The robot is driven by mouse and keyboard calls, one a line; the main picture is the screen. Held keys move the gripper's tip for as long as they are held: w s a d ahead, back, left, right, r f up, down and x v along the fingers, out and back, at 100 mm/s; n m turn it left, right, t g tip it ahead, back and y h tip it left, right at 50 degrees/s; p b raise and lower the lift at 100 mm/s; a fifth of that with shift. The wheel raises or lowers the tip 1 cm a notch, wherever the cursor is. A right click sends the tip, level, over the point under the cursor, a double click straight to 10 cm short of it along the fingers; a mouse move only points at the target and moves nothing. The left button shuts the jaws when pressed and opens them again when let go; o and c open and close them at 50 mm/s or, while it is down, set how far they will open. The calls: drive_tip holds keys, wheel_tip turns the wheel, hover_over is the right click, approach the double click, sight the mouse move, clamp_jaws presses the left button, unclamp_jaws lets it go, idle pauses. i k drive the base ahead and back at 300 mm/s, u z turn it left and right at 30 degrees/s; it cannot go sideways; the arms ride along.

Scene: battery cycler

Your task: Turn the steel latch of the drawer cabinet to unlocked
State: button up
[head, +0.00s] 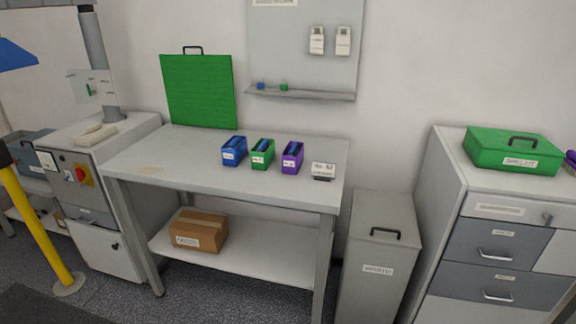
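The drawer cabinet (437,210) stands at the right edge of the head view, partly cut off by the frame. Its front has a pale top panel with a label (499,209) and grey drawers (490,244) with bar handles below. A small steel latch (547,218) sits near the right end of the top panel. It is too small for me to tell its exact setting. My gripper is not in view.
A green case (513,151) lies on the cabinet top. A grey lidded bin (383,235) stands left of the cabinet. A workbench (200,173) holds blue, green and purple boxes. A yellow post (40,230) stands at left. Dark floor shows in front.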

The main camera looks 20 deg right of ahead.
sight(548, 218)
drive_tip(key=z, duration=0.45)
drive_tip(key=k, duration=1.35)
drive_tip(key=z, duration=1.1)
drive_tip(key=i, duration=1.25)
drive_tip(key=u, duration=0.05)
